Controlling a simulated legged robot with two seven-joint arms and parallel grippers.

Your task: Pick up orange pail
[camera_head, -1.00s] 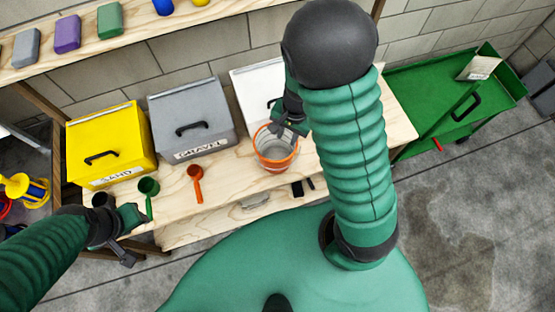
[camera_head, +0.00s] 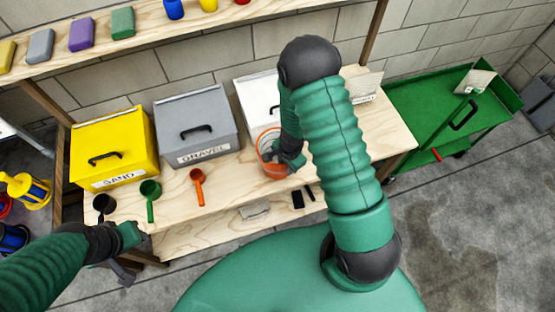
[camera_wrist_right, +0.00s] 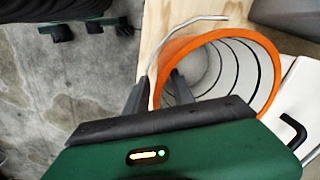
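The orange pail (camera_head: 268,140) stands on the wooden workbench in front of the white bin. My right gripper (camera_head: 290,164) is at its right front side in the head view and hides part of it. In the right wrist view the pail (camera_wrist_right: 266,62) shows its orange rim, pale ribbed inside and thin wire handle. The right gripper's two fingers (camera_wrist_right: 158,92) are apart, one outside the rim and one inside, with the pail wall between them. No firm grip shows. My left gripper (camera_head: 128,258) is low at the left, before the bench; its finger opening is unclear.
A yellow sand bin (camera_head: 112,150), grey gravel bin (camera_head: 196,126) and white bin (camera_head: 258,100) line the bench. Black (camera_head: 104,203), green (camera_head: 150,188) and orange (camera_head: 197,176) scoops lie in front. A green trailer (camera_head: 430,98) stands at the right.

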